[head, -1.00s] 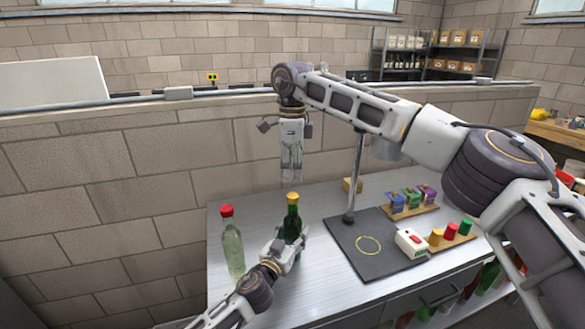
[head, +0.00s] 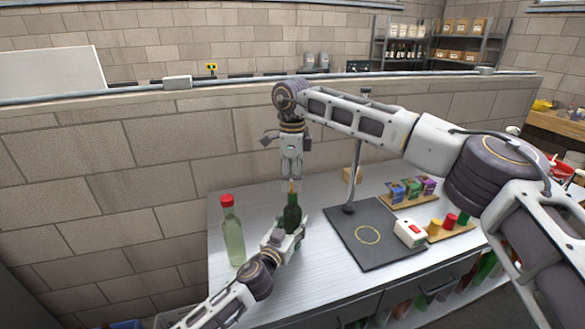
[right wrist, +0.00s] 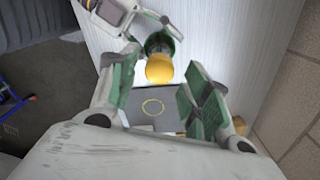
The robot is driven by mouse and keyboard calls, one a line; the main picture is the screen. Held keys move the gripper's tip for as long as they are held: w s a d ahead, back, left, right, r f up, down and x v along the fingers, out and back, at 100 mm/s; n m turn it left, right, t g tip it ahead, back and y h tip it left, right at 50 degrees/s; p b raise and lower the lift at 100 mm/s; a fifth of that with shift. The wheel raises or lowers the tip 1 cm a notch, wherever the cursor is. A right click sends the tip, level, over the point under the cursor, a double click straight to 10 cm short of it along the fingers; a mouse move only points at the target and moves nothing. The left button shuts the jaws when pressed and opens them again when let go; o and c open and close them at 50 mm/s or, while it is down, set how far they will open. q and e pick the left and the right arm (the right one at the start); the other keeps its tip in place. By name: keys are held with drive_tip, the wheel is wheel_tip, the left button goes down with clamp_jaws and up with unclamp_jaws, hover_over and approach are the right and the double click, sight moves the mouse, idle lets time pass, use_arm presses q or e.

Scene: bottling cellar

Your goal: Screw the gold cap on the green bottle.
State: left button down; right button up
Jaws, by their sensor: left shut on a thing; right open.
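The green bottle (head: 292,215) stands upright on the metal bench. The gold cap (right wrist: 160,68) sits at the top of its neck; how tightly it sits cannot be told. My left gripper (head: 290,238) is shut on the bottle's body from the lower left. It also shows at the top of the right wrist view (right wrist: 122,12). My right gripper (head: 291,179) points straight down over the bottle, its fingertips just at or above the cap. In the right wrist view its fingers are open, with the cap showing between them and a gap to each pad.
A clear pale bottle with a red cap (head: 233,238) stands to the left. To the right are a dark mat (head: 372,246) with a yellow ring and a post, a white box with a red button (head: 410,232), a wooden holder of coloured caps (head: 452,229) and small boxes (head: 408,190).

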drive_tip(key=shift+f, duration=0.9)
clamp_jaws()
drive_tip(key=shift+o, duration=0.5)
unclamp_jaws()
drive_tip(key=shift+r, duration=0.1)
wheel_tip(320, 180, up, 12)
idle(0.3)
